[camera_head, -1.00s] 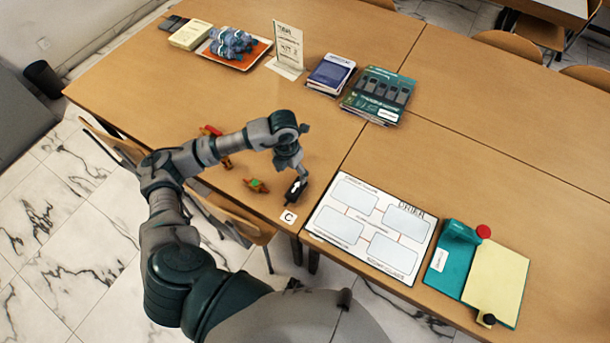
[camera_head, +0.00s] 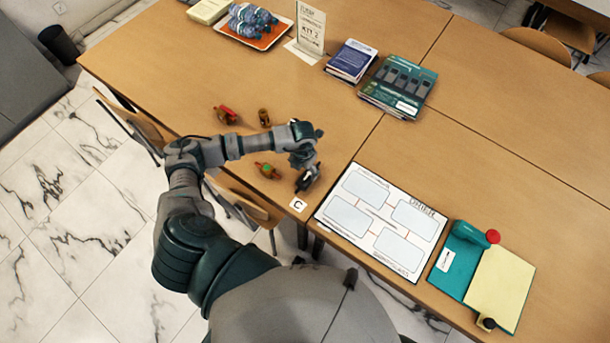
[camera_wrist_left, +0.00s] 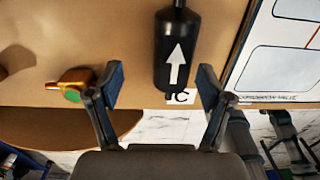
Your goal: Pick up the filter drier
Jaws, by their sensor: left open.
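The filter drier (camera_head: 306,180) is a black cylinder with a white arrow, lying on the table near its front edge, beside the "C" card (camera_head: 298,205). In the left wrist view the filter drier (camera_wrist_left: 177,50) lies ahead, its arrowed body in line with the space between the fingers. My left gripper (camera_head: 308,166) is close over it in the head view, partly hiding it. In the left wrist view my left gripper (camera_wrist_left: 160,80) is open, its fingers apart on either side with nothing between them. My right gripper is not in view.
An orange and green part (camera_head: 268,170), a red part (camera_head: 226,114) and a brass part (camera_head: 264,117) lie left of the drier. A white diagram board (camera_head: 352,228) lies to its right, then a teal fixture (camera_head: 452,272). Books (camera_head: 398,86) and a bottle tray (camera_head: 282,38) are farther back.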

